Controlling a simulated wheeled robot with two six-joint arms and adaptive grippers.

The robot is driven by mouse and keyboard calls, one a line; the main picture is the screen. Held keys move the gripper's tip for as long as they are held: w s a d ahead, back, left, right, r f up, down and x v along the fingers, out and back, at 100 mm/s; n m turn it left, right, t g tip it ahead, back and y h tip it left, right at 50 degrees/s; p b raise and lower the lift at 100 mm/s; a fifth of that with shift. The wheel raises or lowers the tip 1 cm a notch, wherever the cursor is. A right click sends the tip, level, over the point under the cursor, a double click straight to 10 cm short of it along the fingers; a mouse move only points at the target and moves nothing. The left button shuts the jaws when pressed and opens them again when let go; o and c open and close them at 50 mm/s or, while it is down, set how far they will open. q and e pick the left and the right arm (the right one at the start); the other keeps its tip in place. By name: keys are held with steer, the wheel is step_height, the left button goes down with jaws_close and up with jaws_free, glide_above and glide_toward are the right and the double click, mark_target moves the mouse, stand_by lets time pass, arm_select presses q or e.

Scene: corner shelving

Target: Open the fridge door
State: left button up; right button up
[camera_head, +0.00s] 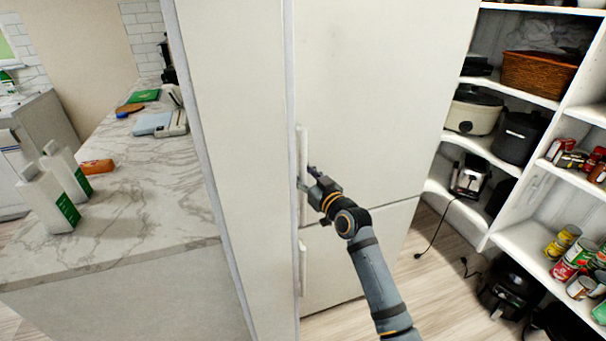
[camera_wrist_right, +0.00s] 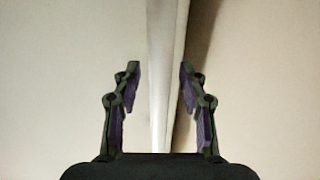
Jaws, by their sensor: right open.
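The fridge (camera_head: 370,90) is tall and off-white, with an upper door and a lower door, and both look closed. A vertical handle (camera_head: 303,150) runs along the left edge of the upper door, and a lower handle (camera_head: 302,268) is on the lower door. My right gripper (camera_head: 308,180) is at the lower part of the upper handle. In the right wrist view, the open fingers of my right gripper (camera_wrist_right: 160,90) stand on both sides of the pale handle bar (camera_wrist_right: 162,60), with gaps on each side. My left gripper is not in view.
A marble counter (camera_head: 150,205) with two white bottles (camera_head: 47,200) stands at the left. Corner shelves (camera_head: 520,235) with cans, pots and a basket (camera_head: 538,74) are at the right. Wooden floor (camera_head: 440,240) shows between the fridge and the shelves.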

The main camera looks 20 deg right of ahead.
steer(key=shift+c, duration=0.2)
jaws_close()
stand_by(0.3)
